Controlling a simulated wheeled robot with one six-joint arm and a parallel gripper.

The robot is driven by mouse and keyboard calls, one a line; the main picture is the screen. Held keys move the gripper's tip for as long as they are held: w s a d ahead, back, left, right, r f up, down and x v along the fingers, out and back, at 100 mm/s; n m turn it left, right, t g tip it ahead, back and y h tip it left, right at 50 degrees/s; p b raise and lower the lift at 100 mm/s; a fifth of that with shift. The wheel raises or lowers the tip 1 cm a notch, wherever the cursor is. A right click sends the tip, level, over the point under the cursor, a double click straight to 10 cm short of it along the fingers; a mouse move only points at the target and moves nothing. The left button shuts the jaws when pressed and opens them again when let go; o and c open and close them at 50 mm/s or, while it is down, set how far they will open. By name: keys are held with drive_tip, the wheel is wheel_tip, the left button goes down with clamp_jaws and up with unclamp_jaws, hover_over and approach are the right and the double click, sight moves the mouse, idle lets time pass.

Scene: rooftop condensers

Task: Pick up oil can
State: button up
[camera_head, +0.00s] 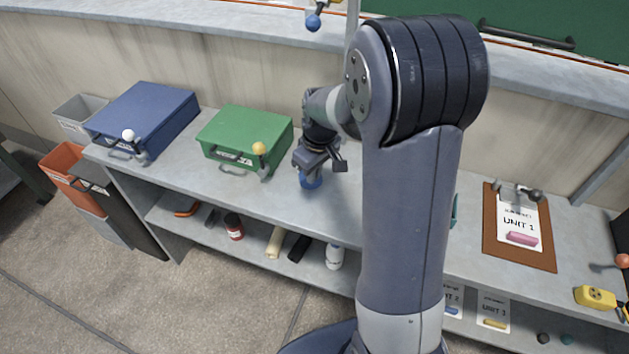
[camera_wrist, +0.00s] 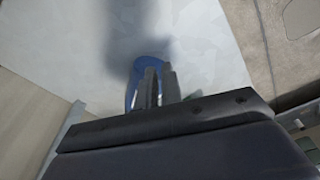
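A blue object that looks like the oil can (camera_head: 311,181) stands on the grey counter right below my gripper (camera_head: 312,170), which hides its upper part. In the wrist view, its blue rounded edge (camera_wrist: 147,62) shows beyond and to the left of the fingers. My gripper also shows in the wrist view (camera_wrist: 159,84), with its two grey fingers close together and a narrow gap between them. They appear shut on a slim part of the can; the contact itself is hidden.
A green case (camera_head: 230,127) and a blue case (camera_head: 145,112) lie on the counter to the left. A brown clipboard (camera_head: 547,258) lies to the right. A lower shelf holds a red can (camera_head: 234,229) and a white bottle (camera_head: 334,258).

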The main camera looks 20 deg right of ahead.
drive_tip(key=o, duration=1.6)
drive_tip(key=shift+c, duration=0.2)
